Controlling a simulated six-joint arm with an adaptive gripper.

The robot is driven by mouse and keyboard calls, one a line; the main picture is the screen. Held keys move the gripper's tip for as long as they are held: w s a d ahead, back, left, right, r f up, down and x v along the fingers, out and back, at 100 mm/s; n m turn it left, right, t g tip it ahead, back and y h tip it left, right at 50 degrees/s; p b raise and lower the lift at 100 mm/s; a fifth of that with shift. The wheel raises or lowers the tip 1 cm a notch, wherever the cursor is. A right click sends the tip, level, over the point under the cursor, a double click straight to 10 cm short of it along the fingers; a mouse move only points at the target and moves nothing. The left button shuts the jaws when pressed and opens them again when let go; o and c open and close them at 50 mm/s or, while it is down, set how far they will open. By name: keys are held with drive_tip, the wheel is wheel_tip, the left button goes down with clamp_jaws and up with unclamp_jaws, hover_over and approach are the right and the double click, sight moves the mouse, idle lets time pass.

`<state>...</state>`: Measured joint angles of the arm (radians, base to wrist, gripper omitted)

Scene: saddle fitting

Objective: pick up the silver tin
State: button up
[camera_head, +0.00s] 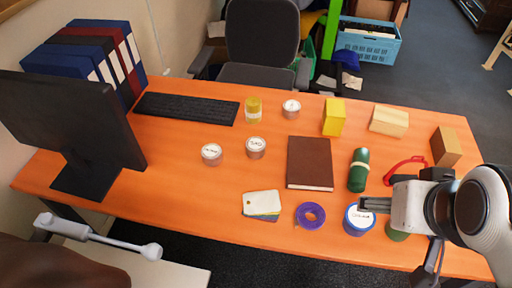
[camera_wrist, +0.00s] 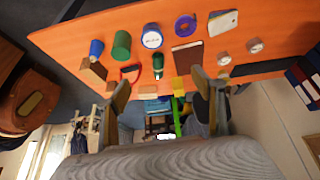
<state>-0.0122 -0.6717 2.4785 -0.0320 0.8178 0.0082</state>
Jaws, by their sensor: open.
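Three small silvery tins with white labelled lids stand on the desk in the head view: one at left (camera_head: 211,154), one right of it (camera_head: 256,148) and one farther back (camera_head: 291,109). I cannot tell from the lettering which is the silver tin. Two such tins also show in the wrist view, one (camera_wrist: 224,58) beside the other (camera_wrist: 254,46). My gripper (camera_head: 364,204) is over the desk's right front, above a blue tin (camera_head: 358,220), well right of the small tins. In the wrist view my gripper (camera_wrist: 160,90) has its fingers apart with nothing between them.
A brown notebook (camera_head: 310,163), green bottle (camera_head: 358,170), purple tape roll (camera_head: 310,215) and card stack (camera_head: 262,204) lie between. A yellow box (camera_head: 334,117), yellow jar (camera_head: 253,110) and wooden block (camera_head: 389,121) stand behind. A monitor (camera_head: 75,130) and keyboard (camera_head: 187,107) are at left.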

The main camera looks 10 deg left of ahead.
drive_tip(key=w+a+f+n+t+y, duration=0.1)
drive_tip(key=w+a+f+n, duration=0.2)
drive_tip(key=w, duration=1)
drive_tip(key=w+a+f+n+t, duration=0.15)
drive_tip(key=w+a+f, duration=0.3)
drive_tip(key=w, duration=0.95)
drive_tip(key=n+y, duration=0.4)
drive_tip(key=y, duration=0.3)
approach(262, 149)
drive_tip(key=shift+g, duration=0.25)
drive_tip(key=x, duration=0.5)
drive_tip(key=shift+w+d+r, duration=0.1)
drive_tip(key=shift+w+r, duration=0.05)
drive_tip(key=shift+w, duration=0.4)
drive_tip(key=shift+s+a+f, duration=0.15)
drive_tip(key=shift+a+f, duration=0.15)
drive_tip(key=shift+x, duration=1.3)
drive_tip(key=shift+a, duration=0.1)
